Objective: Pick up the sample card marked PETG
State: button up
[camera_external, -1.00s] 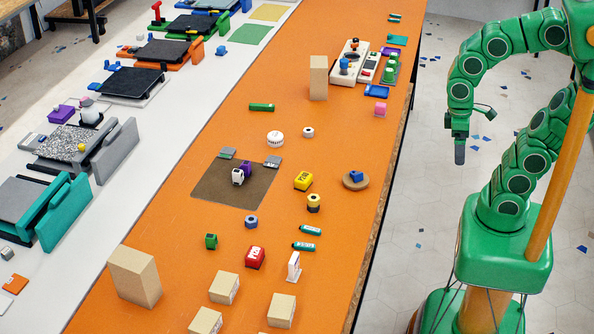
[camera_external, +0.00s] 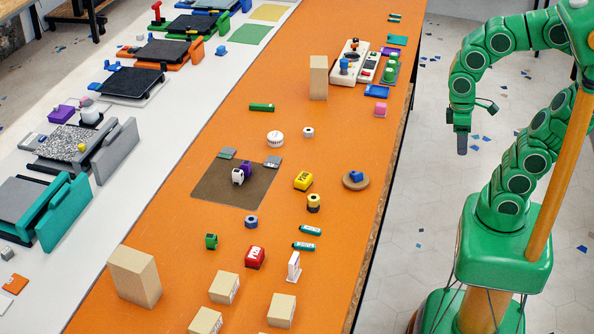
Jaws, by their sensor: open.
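No lettering reading PETG can be made out, so I cannot tell which card bears it. Small flat card-like pieces lie on the orange table: a grey-green one (camera_external: 227,153) and a grey one (camera_external: 272,161) at the brown mat's far edge, a blue one (camera_external: 376,92) and a teal one (camera_external: 397,40) farther back. Their markings are too small to read. My gripper (camera_external: 462,150) hangs pointing down, off the table's right side above the floor. It is open, apart from all the table objects.
The brown mat (camera_external: 215,187) carries small white and purple items. Cardboard boxes, including a tall one (camera_external: 318,78) and a large one (camera_external: 134,277), stand on the orange table (camera_external: 190,235). A white bench (camera_external: 95,215) with printers runs along the left. Red and yellow blocks sit mid-table.

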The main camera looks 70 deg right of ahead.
jog(key=w+a+r+m+y, duration=0.2)
jog(key=w+a+m+y, duration=0.2)
jog(key=w+a, duration=0.6)
jog(key=w+a+r+m+y, duration=0.3)
jog(key=w+a+m+y, duration=0.1)
jog(key=w+a, duration=0.55)
jog(key=w+a+f+m+t+y, duration=0.1)
jog(key=w+a+m+y, duration=0.3)
jog(key=w, duration=0.5)
jog(key=w+a+f+m+t+y, duration=0.1)
jog(key=w+a+m, duration=0.4)
jog(key=w, duration=0.5)
jog(key=m, duration=0.1)
send_near(291, 274)
jog(key=shift+s+a, duration=0.25)
jog(key=shift+a, duration=0.3)
jog(key=shift+f, duration=0.55)
jog(key=shift+a+f, duration=0.1)
jog(key=shift+w+x, duration=0.2)
jog(key=shift+x, duration=3.55)
jog(key=shift+a+r, duration=0.1)
jog(key=shift+r, duration=0.1)
